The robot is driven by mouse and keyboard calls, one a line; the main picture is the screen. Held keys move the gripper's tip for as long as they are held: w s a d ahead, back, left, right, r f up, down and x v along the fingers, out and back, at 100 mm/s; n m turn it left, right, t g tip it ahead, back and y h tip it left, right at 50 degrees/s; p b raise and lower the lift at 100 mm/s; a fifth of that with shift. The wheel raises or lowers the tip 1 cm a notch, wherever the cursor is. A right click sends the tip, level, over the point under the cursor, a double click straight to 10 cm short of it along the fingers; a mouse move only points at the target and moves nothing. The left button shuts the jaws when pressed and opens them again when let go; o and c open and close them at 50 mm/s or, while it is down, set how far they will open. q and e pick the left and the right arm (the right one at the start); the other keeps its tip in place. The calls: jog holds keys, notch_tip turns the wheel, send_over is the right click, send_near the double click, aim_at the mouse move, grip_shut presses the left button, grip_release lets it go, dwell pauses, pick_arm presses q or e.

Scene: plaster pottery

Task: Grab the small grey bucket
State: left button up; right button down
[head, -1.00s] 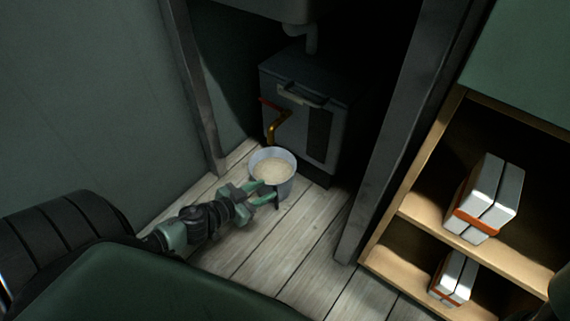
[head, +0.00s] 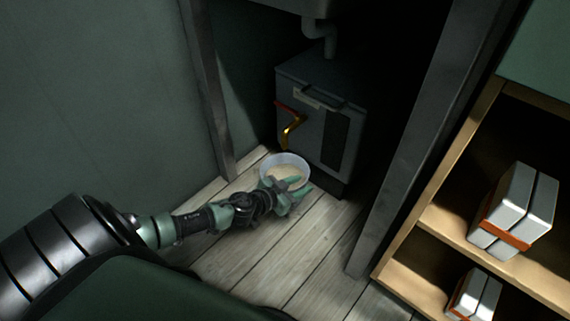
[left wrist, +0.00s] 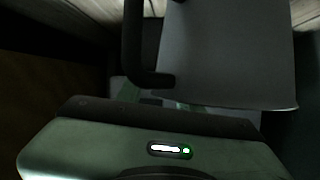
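The small grey bucket (head: 271,163) stands upright on the wooden floor in the head view, in front of a grey metal box, with pale material inside. My left gripper (head: 296,198) is at the bucket's near side, its fingers overlapping the lower front of it. I cannot tell whether the fingers are closed on the bucket. In the left wrist view a large smooth grey surface, apparently the bucket (left wrist: 225,50), fills the upper middle, with a dark finger-like bar beside it. My right gripper is not in view.
The grey box (head: 318,105) with a yellow-and-red handle stands right behind the bucket. Dark posts (head: 424,150) flank the recess. A wooden shelf (head: 455,250) at the right holds white bundles with orange bands (head: 515,215). Floor in front is clear.

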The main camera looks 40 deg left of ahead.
pick_arm(q)
grip_shut()
dwell(1.4)
